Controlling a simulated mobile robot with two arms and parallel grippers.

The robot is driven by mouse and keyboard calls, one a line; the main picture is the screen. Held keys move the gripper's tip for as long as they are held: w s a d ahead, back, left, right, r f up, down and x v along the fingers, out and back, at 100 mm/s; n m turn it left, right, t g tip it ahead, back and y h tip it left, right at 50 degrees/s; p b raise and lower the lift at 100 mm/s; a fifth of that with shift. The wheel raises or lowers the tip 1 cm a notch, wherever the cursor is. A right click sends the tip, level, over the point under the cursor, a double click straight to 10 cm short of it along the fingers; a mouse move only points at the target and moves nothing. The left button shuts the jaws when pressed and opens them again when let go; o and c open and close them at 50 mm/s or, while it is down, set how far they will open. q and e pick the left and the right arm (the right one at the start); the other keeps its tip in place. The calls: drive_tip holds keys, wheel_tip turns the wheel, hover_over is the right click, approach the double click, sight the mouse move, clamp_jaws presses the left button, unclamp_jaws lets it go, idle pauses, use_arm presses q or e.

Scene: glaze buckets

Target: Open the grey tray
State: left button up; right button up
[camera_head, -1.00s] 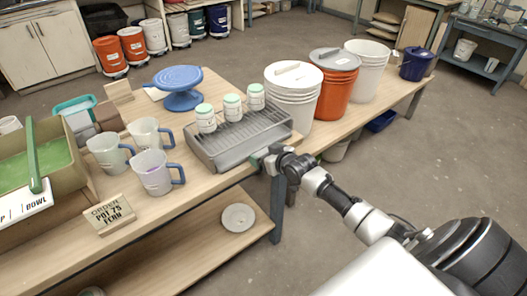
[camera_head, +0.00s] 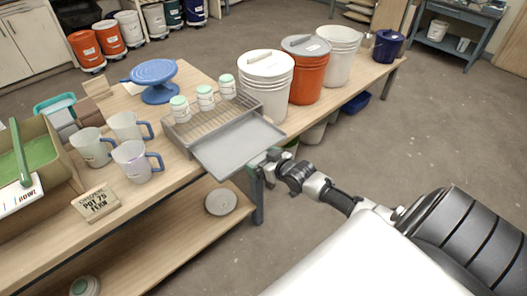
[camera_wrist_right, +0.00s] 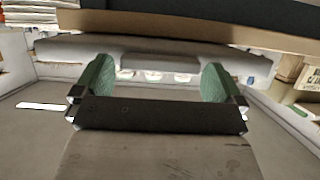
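The grey tray (camera_head: 238,147) is drawn out toward me from under the ribbed grey rack (camera_head: 212,118) on the wooden table, and its flat inside shows. My right gripper (camera_head: 262,160) is at the tray's front right edge. In the right wrist view, my right gripper's green fingers (camera_wrist_right: 157,80) stand wide apart with a clear gap between them. Grey surfaces and walls show around and beyond them. I cannot tell if a finger touches the tray. My left gripper is out of view.
Three mint-lidded jars (camera_head: 205,98) stand on the rack. A white bucket (camera_head: 265,90) and an orange bucket (camera_head: 308,75) stand to its right. Mugs (camera_head: 132,160) and a wooden order sign (camera_head: 96,203) are at left. Open floor (camera_head: 400,135) lies right of the table.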

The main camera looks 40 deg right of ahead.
drive_tip(key=v, duration=1.1)
drive_tip(key=shift+f, duration=0.1)
drive_tip(key=s+f+g+h, duration=0.15)
drive_tip(key=s+f, duration=0.25)
drive_tip(key=f, duration=0.5)
drive_tip(key=s+a+f+m+g, duration=0.1)
drive_tip(key=s+f+g, duration=0.1)
drive_tip(key=s+f, duration=0.5)
drive_tip(key=s+f+g+h, duration=0.1)
drive_tip(key=s+f+g, duration=0.1)
drive_tip(key=f, duration=0.9)
drive_tip(key=s+a+f+n+g, duration=0.1)
drive_tip(key=s+a+f+g, duration=0.1)
drive_tip(key=s+a+f, duration=0.2)
drive_tip(key=s+a+f+n+g+y, duration=0.1)
drive_tip(key=s+a+f, duration=0.4)
drive_tip(key=s, duration=0.6)
drive_tip(key=s+a+f+g, duration=0.4)
drive_tip(key=s+a+f, duration=0.1)
drive_tip(key=s, duration=0.3)
drive_tip(key=shift+a+f+n, duration=0.25)
drive_tip(key=shift+f+n, duration=0.05)
drive_tip(key=shift+n, duration=0.1)
